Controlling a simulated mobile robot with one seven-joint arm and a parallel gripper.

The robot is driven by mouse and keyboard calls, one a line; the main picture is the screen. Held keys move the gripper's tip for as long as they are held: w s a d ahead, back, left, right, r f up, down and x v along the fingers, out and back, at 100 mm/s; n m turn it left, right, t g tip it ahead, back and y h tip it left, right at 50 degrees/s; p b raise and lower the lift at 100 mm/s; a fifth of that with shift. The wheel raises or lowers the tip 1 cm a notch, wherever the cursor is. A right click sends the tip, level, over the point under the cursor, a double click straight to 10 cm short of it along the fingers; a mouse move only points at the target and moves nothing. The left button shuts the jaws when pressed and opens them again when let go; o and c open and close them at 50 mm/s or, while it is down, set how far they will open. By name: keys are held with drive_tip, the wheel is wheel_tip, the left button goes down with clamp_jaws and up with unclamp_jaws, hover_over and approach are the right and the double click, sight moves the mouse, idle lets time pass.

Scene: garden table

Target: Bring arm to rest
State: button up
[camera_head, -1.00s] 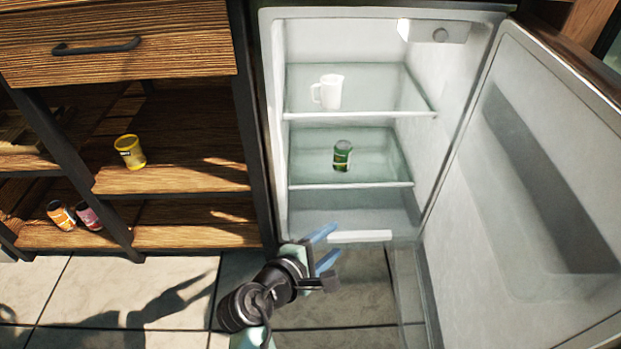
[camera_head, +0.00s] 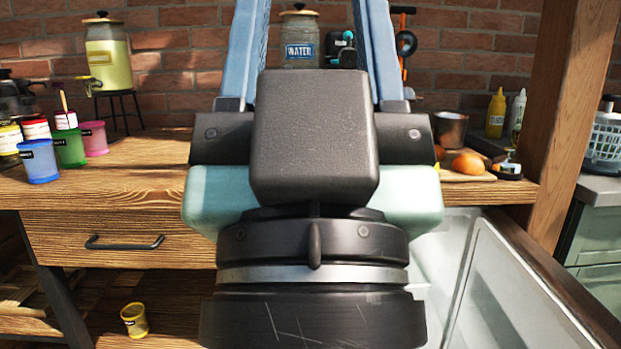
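My gripper (camera_head: 312,50) fills the middle of the head view, close to the camera and pointing up and away. Its two blue fingers stand well apart, with nothing held between them. The fingertips run out of the top of the frame. My wrist hides the middle of the table and most of the fridge. The open fridge (camera_head: 433,262) shows only in part at the lower right, with its door (camera_head: 510,290) swung out to the right.
The wooden table (camera_head: 130,190) carries paint cups (camera_head: 38,160) at left, a drink dispenser (camera_head: 108,55), a jar labelled WATER (camera_head: 300,38), and oranges (camera_head: 467,164) and bottles (camera_head: 496,112) at right. A yellow can (camera_head: 134,318) stands on the shelf below. A wooden post (camera_head: 553,120) rises at right.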

wheel_tip(320, 180, up, 36)
drive_tip(key=p, duration=3.3)
drive_tip(key=shift+w, duration=0.2)
drive_tip(key=shift+a+f, duration=0.1)
drive_tip(key=shift+f, duration=0.05)
